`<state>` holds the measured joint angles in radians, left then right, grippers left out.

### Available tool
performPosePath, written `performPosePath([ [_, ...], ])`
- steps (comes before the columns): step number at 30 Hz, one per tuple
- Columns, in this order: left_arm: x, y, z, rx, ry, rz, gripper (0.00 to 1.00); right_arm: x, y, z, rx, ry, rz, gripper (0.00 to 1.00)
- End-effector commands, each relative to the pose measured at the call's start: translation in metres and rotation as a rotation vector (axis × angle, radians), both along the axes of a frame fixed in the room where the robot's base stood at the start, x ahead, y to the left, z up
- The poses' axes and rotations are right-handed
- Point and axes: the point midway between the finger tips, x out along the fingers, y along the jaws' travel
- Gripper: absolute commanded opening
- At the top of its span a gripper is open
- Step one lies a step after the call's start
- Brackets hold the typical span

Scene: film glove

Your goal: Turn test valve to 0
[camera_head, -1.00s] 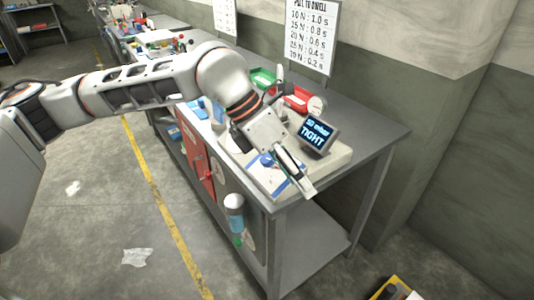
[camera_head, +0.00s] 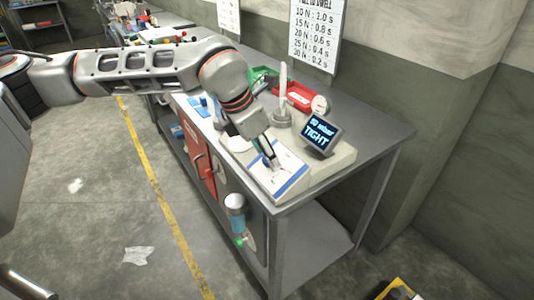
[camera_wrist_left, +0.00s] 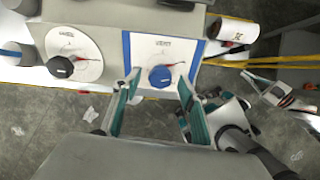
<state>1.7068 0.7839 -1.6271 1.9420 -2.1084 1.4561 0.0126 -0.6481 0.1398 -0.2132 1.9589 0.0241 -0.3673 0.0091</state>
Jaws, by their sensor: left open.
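A control box (camera_head: 325,160) stands on the near end of the grey workbench. In the left wrist view a blue knob (camera_wrist_left: 160,77) with a red pointer mark above it sits on a white plate with blue side bands. A black knob (camera_wrist_left: 61,67) sits on a round white dial (camera_wrist_left: 85,45) to its left. The labels are too blurred to read, so I cannot tell which knob is the test valve. My left gripper (camera_head: 271,163) is open over the plate, its fingers on either side of the blue knob, apparently not touching it.
A small display (camera_head: 319,137) on the box reads "50 mbar TIGHT".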

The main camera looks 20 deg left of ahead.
Motion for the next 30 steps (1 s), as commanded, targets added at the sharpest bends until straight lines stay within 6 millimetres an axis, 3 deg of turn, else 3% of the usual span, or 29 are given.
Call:
performPosePath([
  [11,0.0025,-0.0022,-0.0071,-0.001,0.000,-0.001,0.42,-0.0003,-0.0003,-0.0002,0.000,0.001,0.000,0.00],
  [15,0.0024,-0.0022,-0.0069,-0.001,0.000,-0.001,0.09,0.0002,-0.0002,0.0009,0.000,-0.001,-0.001,0.00],
  [16,0.0024,-0.0022,-0.0069,-0.001,0.000,-0.001,0.04,0.0005,-0.0002,0.0013,0.000,-0.002,-0.001,0.00],
  [30,0.0027,-0.0017,-0.0086,-0.033,0.026,0.068,0.04,-0.0002,-0.0003,-0.0043,0.001,-0.001,0.000,0.00],
])
